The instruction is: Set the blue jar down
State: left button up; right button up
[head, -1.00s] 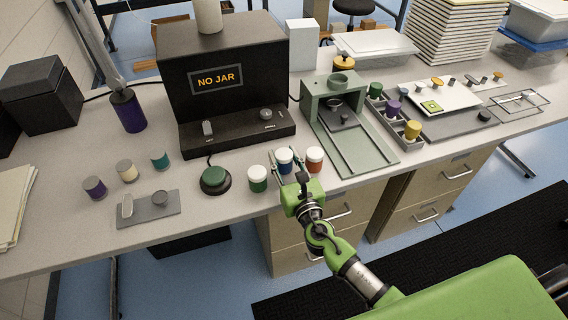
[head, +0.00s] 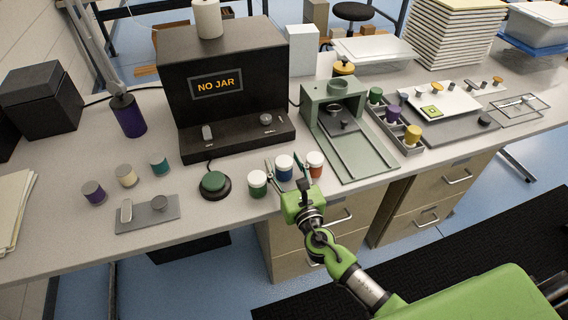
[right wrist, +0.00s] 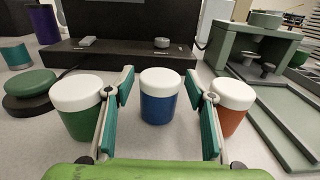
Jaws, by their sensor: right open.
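The blue jar (head: 284,168) with a white lid stands upright on the grey table between a green jar (head: 257,184) and a red-orange jar (head: 314,164), both white-lidded. In the right wrist view the blue jar (right wrist: 159,97) is centred ahead of my right gripper (right wrist: 162,88). The fingers are spread wide to either side, with clear gaps between them and the jar. In the head view my right gripper (head: 286,174) is open at the table's front edge, and the jar rests on the table. My left gripper is out of view.
A black machine (head: 225,85) reading "NO JAR" stands behind. A round green button (head: 214,184) is left of the jars. A green press (head: 340,110) with a flat tray is at right. The green and red-orange jars are close beside my fingers.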

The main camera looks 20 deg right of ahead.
jog(key=s, duration=0.7)
jog(key=shift+s+d+f, duration=0.1)
jog(key=shift+s, duration=0.05)
